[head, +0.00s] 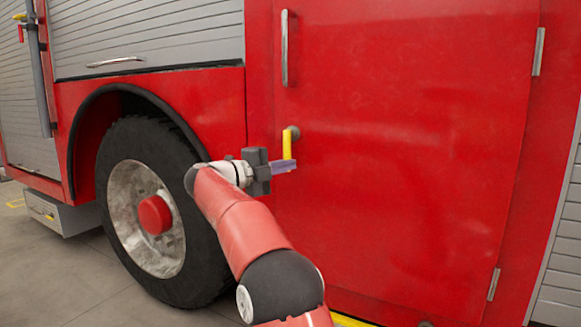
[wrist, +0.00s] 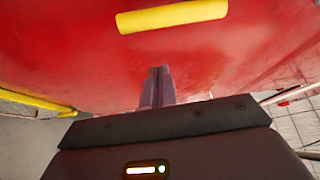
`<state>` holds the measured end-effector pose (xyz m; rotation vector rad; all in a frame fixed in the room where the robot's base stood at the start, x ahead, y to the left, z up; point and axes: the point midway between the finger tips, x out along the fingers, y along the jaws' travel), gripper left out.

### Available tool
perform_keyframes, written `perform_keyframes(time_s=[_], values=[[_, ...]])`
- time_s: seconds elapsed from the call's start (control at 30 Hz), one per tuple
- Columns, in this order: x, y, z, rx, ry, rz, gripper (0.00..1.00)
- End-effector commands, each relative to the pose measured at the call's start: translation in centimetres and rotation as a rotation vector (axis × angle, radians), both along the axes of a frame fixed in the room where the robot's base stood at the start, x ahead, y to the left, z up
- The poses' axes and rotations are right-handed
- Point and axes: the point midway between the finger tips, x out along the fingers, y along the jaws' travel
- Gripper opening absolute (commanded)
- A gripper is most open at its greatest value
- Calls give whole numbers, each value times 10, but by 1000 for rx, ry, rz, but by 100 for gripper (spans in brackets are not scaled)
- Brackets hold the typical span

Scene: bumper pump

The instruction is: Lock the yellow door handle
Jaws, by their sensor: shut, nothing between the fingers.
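The yellow door handle (head: 287,144) hangs upright from a grey round pivot (head: 293,132) on the red door (head: 400,150) of the fire truck. It also shows in the wrist view as a yellow bar (wrist: 172,16) across the top. My gripper (head: 290,166) is at the lower end of the handle in the head view. Its purple-grey fingers are together with nothing between them. In the wrist view the fingertips (wrist: 159,72) point at the door below the yellow bar, with a gap between them and the bar. I cannot tell whether the fingers touch the door.
A silver grab handle (head: 285,48) stands upright on the door above the yellow handle. A large wheel (head: 150,210) is left of my arm, below a grey roller shutter (head: 145,35). Door hinges (head: 538,52) are at the right. Grey floor (head: 70,275) lies at the lower left.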

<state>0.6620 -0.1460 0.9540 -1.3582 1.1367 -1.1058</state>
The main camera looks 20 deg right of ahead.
Motion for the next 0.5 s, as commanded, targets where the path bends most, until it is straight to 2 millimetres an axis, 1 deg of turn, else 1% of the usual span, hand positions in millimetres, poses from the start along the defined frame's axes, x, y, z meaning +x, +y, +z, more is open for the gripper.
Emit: perform_keyframes(time_s=[0.03,0.1,0.23,0.4,0.5], values=[[-1,11,0,-1,-2,2,0],[-3,24,1,-1,-2,2,0],[-7,46,1,-1,-1,1,0],[-9,63,1,-1,-1,-1,0],[-10,66,1,-1,-1,-2,0]])
